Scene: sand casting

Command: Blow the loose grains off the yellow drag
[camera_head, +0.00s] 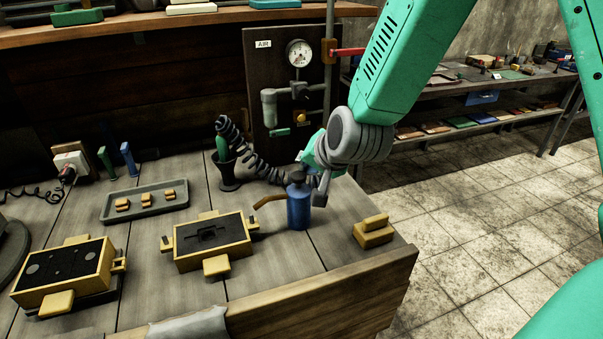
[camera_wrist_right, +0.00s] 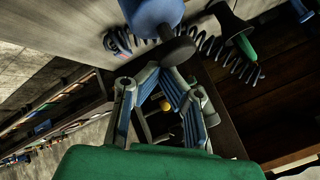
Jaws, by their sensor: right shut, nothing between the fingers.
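Two yellow frames packed with dark sand lie on the bench in the head view. The middle one (camera_head: 185,264) has a shaped hollow in its sand, and the left one (camera_head: 105,262) has round marks. Loose grains are too small to tell. A green-handled tool (camera_head: 222,147) with a coiled dark hose (camera_head: 262,170) stands in a dark cone holder (camera_head: 229,172); its green part also shows in the wrist view (camera_wrist_right: 246,46). My right gripper (camera_head: 320,197) is shut and empty, close beside the blue can (camera_head: 299,212); in the wrist view its fingertips (camera_wrist_right: 158,68) are near the can's dark cap. My left gripper is out of view.
The blue can has a copper spout pointing left. Yellow blocks (camera_head: 373,236) sit near the bench's right corner. A panel (camera_head: 262,80) with a gauge stands behind. A grey cloth (camera_head: 190,326) hangs at the front edge.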

